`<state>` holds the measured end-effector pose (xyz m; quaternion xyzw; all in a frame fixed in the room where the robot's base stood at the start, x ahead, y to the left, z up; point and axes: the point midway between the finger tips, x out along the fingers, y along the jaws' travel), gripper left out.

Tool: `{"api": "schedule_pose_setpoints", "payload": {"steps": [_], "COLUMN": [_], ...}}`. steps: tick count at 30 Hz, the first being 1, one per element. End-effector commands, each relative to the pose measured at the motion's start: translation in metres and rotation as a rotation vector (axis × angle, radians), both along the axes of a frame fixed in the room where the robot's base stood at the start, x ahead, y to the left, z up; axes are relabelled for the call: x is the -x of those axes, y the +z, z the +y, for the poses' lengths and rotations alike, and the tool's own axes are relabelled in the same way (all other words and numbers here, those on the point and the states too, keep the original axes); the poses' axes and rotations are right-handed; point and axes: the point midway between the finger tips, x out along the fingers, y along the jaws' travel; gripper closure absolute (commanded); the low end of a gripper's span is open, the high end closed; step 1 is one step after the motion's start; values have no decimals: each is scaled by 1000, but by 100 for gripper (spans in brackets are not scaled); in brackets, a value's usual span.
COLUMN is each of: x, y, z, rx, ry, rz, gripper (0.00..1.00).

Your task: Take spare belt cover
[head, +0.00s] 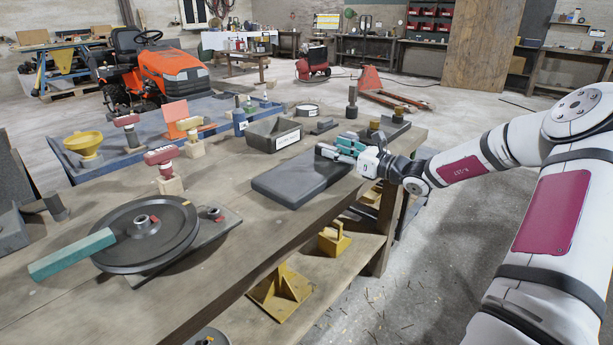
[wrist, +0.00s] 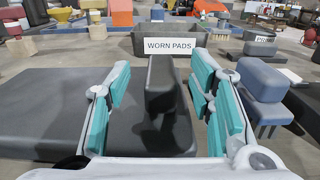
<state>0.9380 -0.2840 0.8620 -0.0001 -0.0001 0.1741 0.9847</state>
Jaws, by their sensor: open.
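A dark grey flat cover (head: 300,180), which looks like the spare belt cover, lies on the wooden bench. A raised dark block at its right end, like a grip, stands between my open fingers in the wrist view (wrist: 162,95). The cover's flat body (wrist: 45,105) spreads to the left there. My gripper (head: 345,147) is at the cover's right end, with teal finger pads apart on both sides of the block. Gaps show on both sides in the wrist view (wrist: 160,80), so the pads appear not to touch it.
A grey bin (head: 273,135) labelled WORN PADS stands just behind the cover. A large black pulley (head: 150,235) with a teal-handled tool (head: 72,254) is on the left. A blue-grey block (wrist: 263,75) stands close to the right finger. Yellow brackets (head: 280,290) sit on the lower shelf.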

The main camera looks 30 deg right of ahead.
Motion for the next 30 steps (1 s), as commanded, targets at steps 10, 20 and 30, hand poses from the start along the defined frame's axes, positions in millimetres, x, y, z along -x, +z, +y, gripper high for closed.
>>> {"api": "schedule_pose_setpoints", "payload": {"steps": [10, 20, 30], "x": [-33, -33, -33], "y": [-2, -2, 0], "z": [11, 11, 11], "rx": [-1, 0, -3], "ry": [-1, -1, 0], "rz": [0, 0, -3], "gripper": [52, 97, 100]}}
